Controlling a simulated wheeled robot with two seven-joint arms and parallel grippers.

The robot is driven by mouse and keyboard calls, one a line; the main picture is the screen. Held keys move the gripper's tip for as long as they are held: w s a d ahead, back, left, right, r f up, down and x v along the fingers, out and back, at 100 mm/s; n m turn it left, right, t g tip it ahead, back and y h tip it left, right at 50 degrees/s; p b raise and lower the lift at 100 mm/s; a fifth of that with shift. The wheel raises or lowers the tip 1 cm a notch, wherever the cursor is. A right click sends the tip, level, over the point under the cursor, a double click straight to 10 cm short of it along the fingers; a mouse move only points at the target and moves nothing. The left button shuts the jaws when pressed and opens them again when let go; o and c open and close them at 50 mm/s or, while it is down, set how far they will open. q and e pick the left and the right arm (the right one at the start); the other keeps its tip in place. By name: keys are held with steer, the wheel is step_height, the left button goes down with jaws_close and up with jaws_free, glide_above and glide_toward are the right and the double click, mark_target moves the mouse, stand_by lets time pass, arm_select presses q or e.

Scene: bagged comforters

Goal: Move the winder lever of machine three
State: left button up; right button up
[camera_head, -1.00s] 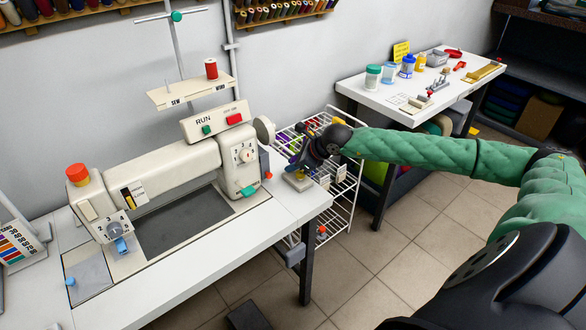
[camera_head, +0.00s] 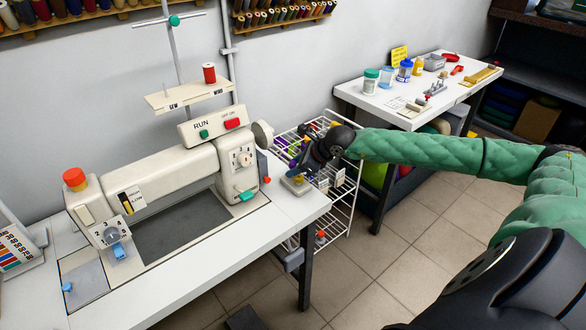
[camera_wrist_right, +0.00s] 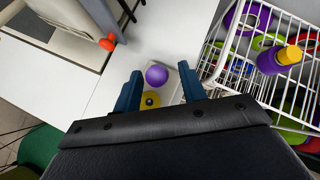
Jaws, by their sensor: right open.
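The cream sewing machine (camera_head: 165,180) stands on a white table. Beside its right end sits a small winder unit (camera_head: 292,187) on a pale base with a yellow part. In the right wrist view a purple ball (camera_wrist_right: 156,76) and a yellow disc (camera_wrist_right: 150,100) show on it, between my finger lines. I cannot tell for sure which part is the lever. My right gripper (camera_head: 303,164) is just above and beside the unit at the table's right end. Its two dark blue fingers (camera_wrist_right: 160,88) are apart, with nothing clamped between them. My left gripper is not in view.
A white wire rack (camera_head: 345,190) with coloured spools stands close right of the table. An orange-red knob (camera_wrist_right: 107,43) sticks out from the machine's side near the gripper. A second white table (camera_head: 400,110) with jars is farther back.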

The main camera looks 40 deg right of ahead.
steer(key=v, duration=0.3)
steer(key=shift+b, duration=0.3)
steer(key=shift+s+d+r, duration=0.3)
steer(key=shift+s+r, duration=0.15)
steer(key=shift+s, duration=0.05)
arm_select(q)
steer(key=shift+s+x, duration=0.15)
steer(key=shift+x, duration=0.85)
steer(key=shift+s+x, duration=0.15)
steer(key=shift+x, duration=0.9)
arm_select(e)
steer(key=shift+v, duration=0.9)
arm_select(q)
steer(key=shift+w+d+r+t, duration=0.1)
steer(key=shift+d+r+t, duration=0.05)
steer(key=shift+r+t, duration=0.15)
